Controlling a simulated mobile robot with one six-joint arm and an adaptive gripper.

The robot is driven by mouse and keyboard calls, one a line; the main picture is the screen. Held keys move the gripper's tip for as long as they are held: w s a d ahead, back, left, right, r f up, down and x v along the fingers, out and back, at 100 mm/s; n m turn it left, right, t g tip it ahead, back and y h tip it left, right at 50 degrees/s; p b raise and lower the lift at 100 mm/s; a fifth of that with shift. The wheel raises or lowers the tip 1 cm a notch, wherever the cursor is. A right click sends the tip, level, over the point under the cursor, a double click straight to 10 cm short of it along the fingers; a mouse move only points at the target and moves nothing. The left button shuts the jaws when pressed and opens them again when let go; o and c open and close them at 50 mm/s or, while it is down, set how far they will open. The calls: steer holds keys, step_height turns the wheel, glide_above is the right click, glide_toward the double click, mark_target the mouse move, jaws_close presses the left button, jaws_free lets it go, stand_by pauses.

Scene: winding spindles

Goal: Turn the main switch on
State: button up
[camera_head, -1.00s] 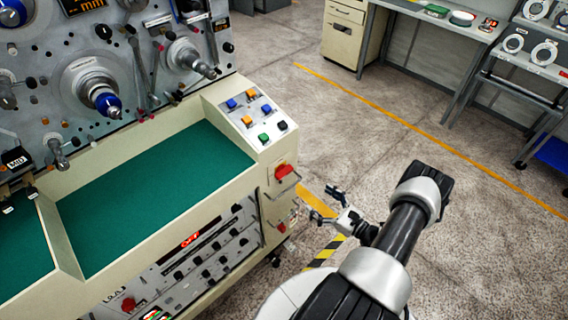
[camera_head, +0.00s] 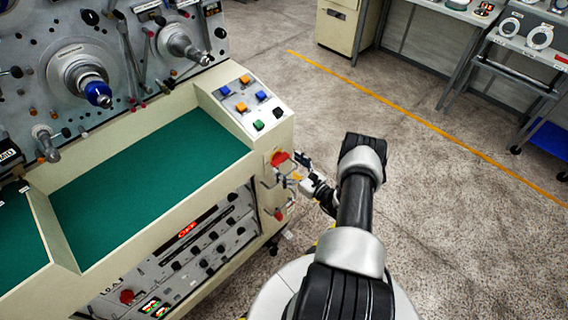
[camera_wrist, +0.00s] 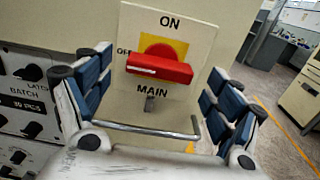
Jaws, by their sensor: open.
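The main switch (camera_wrist: 160,68) is a red handle on a yellow disc, on a plate marked ON at the top, OFF at the left and MAIN below. In the wrist view the handle lies roughly level, its left end toward OFF. In the head view the switch (camera_head: 280,158) is on the machine's right end face. My gripper (camera_wrist: 160,95) is open, one blue-padded finger on each side of the switch plate. In the head view my gripper (camera_head: 290,172) is close beside the switch. Whether the fingers touch anything I cannot tell.
A metal bar handle (camera_wrist: 145,130) crosses below the switch, between my fingers. A knob panel (camera_wrist: 22,100) is at the left. A second red knob (camera_head: 280,214) is lower on the machine's end. Open floor (camera_head: 440,220) lies to the right; benches stand behind.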

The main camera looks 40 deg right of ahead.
steer(key=shift+w, duration=1.1)
steer(key=shift+c, duration=0.6)
steer(key=c, duration=0.9)
